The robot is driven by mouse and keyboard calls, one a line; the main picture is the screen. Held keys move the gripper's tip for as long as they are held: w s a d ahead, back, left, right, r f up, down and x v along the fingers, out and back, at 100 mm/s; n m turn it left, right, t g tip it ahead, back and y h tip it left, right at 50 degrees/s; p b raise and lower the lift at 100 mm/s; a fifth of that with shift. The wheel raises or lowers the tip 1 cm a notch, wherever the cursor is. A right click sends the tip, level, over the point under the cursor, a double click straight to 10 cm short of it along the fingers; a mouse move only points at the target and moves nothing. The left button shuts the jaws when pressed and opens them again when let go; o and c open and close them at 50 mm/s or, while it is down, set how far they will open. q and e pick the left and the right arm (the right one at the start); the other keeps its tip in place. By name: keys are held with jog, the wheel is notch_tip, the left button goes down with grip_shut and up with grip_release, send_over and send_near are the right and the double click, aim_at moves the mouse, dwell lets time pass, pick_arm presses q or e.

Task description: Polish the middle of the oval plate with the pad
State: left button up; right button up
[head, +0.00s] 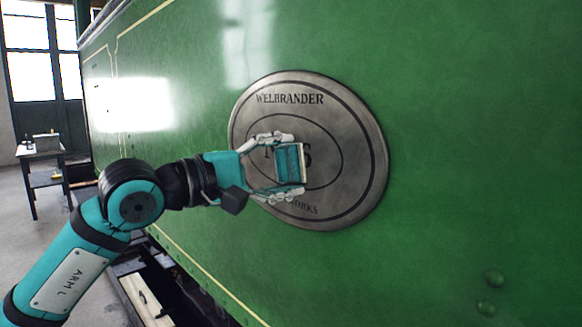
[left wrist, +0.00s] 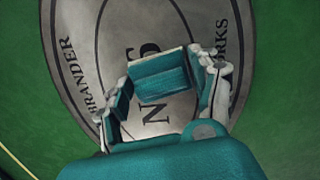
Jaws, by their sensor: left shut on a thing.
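The oval plate (head: 360,160) is grey metal with dark lettering, mounted on a green side panel. In the head view I read WELBRANDER along its top; the lettering in the middle is partly hidden. My left gripper (head: 290,166) is shut on the pad (head: 289,163), a teal block with a pale face layer. The pad is in front of the plate's middle, its pale face toward the plate; I cannot tell whether it touches. In the left wrist view the pad (left wrist: 160,80) sits between both fingers, over the plate (left wrist: 110,40). My right gripper is out of view.
A dark open area with a pale board (head: 145,295) lies below the panel.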

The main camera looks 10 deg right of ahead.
pick_arm(q)
jog(key=shift+w+a+p, duration=0.15)
jog(key=shift+w+a, duration=0.4)
jog(key=shift+w, duration=0.2)
jog(key=shift+w+a+p, duration=0.15)
jog(key=shift+w+a, duration=0.35)
jog(key=shift+w, duration=0.2)
jog(key=shift+w+a+p, duration=0.15)
jog(key=shift+w+a, duration=0.45)
jog(key=shift+w, duration=0.2)
jog(key=shift+w+a+p, duration=0.15)
jog(key=shift+w+a, duration=0.4)
jog(key=shift+w, duration=0.2)
jog(key=shift+c, duration=0.2)
jog(key=shift+o, duration=0.2)
jog(key=shift+s+a+f+b, duration=0.15)
jog(key=shift+a+b, duration=0.1)
jog(key=shift+b, duration=0.15)
jog(key=b, duration=0.3)
send_near(266, 156)
jog(key=d, duration=0.1)
jog(key=shift+d, duration=0.25)
